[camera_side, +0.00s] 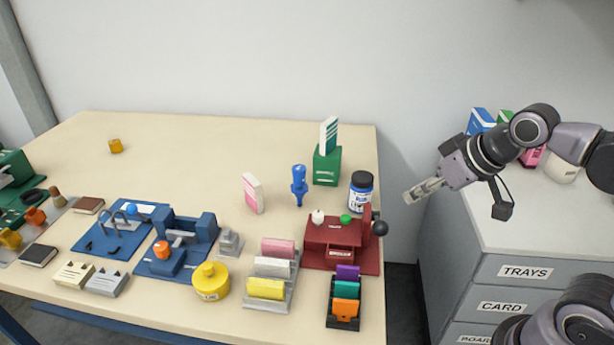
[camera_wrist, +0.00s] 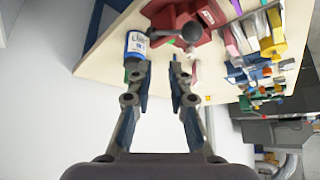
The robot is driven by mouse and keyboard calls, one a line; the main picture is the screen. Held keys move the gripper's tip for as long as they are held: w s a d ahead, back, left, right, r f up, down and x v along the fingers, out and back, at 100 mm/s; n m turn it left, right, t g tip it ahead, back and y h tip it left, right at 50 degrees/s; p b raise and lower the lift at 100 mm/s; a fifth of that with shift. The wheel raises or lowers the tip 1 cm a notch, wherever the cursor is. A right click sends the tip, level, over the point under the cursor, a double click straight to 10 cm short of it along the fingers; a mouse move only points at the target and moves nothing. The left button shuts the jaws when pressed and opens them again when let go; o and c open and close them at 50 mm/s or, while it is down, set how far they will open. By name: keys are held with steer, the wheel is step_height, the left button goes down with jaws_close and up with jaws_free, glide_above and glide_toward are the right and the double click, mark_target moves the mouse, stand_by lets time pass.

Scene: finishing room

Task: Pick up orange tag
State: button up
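The orange tag (camera_side: 346,307) stands at the front of a small black rack (camera_side: 343,324), near the table's front right edge. A teal tag (camera_side: 346,289) and a purple tag (camera_side: 347,272) stand behind it in the same rack. My gripper (camera_side: 411,196) is in the air right of the table edge, above and to the right of the rack, well apart from the tag. In the wrist view my gripper (camera_wrist: 160,75) has its two fingers spread with nothing between them. I cannot pick out the orange tag for certain in the wrist view.
A red press (camera_side: 340,258) with a black knob (camera_side: 380,228) stands just behind the rack. A holder with pink, white and yellow pads (camera_side: 272,268) is to its left. A white-and-blue jar (camera_side: 361,192) stands behind the press. A grey drawer cabinet (camera_side: 520,272) is at right.

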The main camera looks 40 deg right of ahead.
steer(key=a+n+g+y, duration=0.1)
steer(key=a+n+g, duration=0.35)
steer(key=a, duration=0.55)
steer(key=n+g+h, duration=0.1)
steer(key=n+g, duration=0.2)
steer(key=n, duration=0.2)
glide_above(346, 302)
step_height(346, 302, down, 4)
steer(key=shift+m, duration=0.25)
steer(key=shift+f, duration=6)
jaws_close()
